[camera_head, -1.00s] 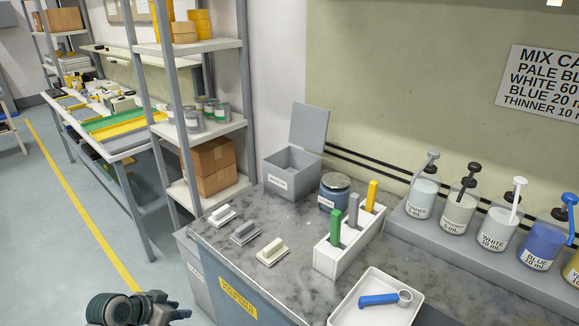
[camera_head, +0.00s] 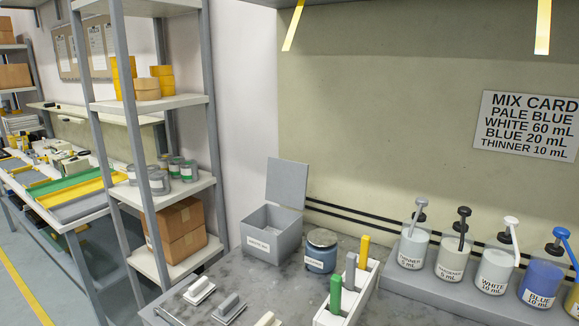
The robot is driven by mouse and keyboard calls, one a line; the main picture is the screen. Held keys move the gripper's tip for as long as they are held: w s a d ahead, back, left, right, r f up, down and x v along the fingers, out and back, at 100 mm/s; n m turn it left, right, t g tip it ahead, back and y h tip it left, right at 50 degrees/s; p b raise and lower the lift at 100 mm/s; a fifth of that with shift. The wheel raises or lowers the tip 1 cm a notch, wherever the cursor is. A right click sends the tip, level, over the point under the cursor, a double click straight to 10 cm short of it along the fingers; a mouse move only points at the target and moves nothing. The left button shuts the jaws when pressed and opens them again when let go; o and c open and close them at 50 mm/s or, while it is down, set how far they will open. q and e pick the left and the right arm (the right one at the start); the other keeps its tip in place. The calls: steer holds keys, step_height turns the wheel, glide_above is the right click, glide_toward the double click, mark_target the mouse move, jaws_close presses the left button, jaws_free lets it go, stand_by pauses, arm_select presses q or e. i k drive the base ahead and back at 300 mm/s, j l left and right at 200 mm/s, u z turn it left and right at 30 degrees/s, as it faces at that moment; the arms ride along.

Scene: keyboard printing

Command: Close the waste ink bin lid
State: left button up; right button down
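The waste ink bin (camera_head: 270,238) is a grey box with a white label on its front. It stands at the back left of the grey marbled counter. Its grey lid (camera_head: 287,182) is open, standing upright and leaning slightly back at the rear edge. Neither of my grippers is in the camera_head view.
A blue-grey jar (camera_head: 321,250) stands just right of the bin. A white rack (camera_head: 358,291) holds green, grey and yellow handled tools. Pump bottles (camera_head: 413,247) line the right shelf. Small handled blocks (camera_head: 199,290) lie in front. A metal shelf (camera_head: 176,184) rises at left.

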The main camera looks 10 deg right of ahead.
mark_target(287, 181)
steer(key=i+j, duration=0.15)
steer(key=j, duration=0.2)
steer(key=i+j+z, duration=0.1)
steer(key=i+j, duration=0.25)
steer(key=j, duration=0.3)
steer(key=i+j+z, duration=0.1)
steer(key=j, duration=0.25)
steer(key=i+j+z, duration=0.1)
steer(key=j, duration=0.25)
steer(key=i+j, duration=0.25)
steer(key=i+j+z, duration=0.1)
steer(key=j, duration=0.4)
